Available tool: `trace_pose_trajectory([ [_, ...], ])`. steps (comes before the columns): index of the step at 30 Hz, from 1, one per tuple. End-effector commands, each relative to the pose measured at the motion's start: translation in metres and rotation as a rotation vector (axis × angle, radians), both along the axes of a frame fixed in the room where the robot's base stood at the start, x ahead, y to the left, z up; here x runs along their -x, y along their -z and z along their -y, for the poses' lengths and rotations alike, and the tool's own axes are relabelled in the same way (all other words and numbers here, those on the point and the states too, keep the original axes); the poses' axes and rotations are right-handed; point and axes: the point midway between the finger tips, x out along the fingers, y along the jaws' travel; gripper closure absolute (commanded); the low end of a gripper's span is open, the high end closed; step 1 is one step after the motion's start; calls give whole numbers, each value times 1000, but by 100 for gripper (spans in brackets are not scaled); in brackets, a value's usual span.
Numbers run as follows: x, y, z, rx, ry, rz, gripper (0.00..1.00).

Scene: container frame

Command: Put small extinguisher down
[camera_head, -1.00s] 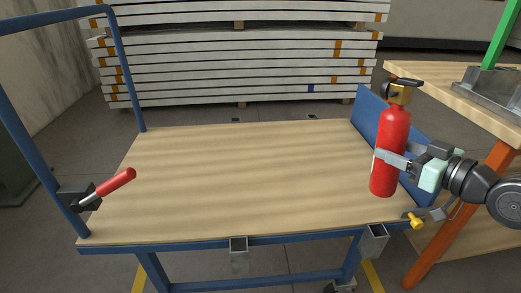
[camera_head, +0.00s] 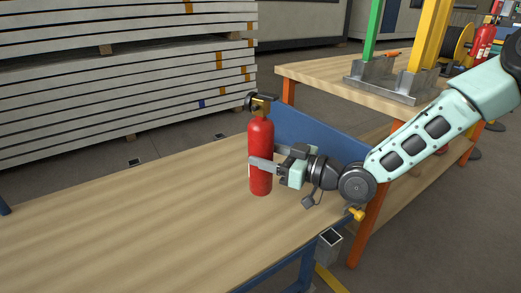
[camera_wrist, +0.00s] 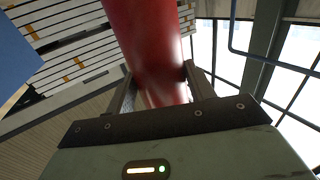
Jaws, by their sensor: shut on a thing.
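The small red extinguisher (camera_head: 261,150) has a black and brass valve on top and is upright at the right end of the wooden cart top (camera_head: 130,225). My gripper (camera_head: 265,165) is shut around its body from the right. In the wrist view, the red body (camera_wrist: 148,45) stands between the two fingers (camera_wrist: 158,88). Its base appears at or just above the wood; I cannot tell whether it touches.
A blue end panel (camera_head: 315,140) rises behind the extinguisher. A workbench (camera_head: 335,92) with a metal fixture stands to the right, and another red extinguisher (camera_head: 482,42) is far right. Stacked panels (camera_head: 120,75) stand behind. The cart top left of the extinguisher is clear.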

Motion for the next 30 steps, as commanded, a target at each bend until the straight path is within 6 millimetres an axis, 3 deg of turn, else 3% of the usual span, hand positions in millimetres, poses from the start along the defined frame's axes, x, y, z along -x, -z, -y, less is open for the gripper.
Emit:
trace_pose_trajectory([
  [18, 0, 55, -1, -5, -1, 5, 100],
  [30, 0, 59, -1, -4, -1, 7, 100],
])
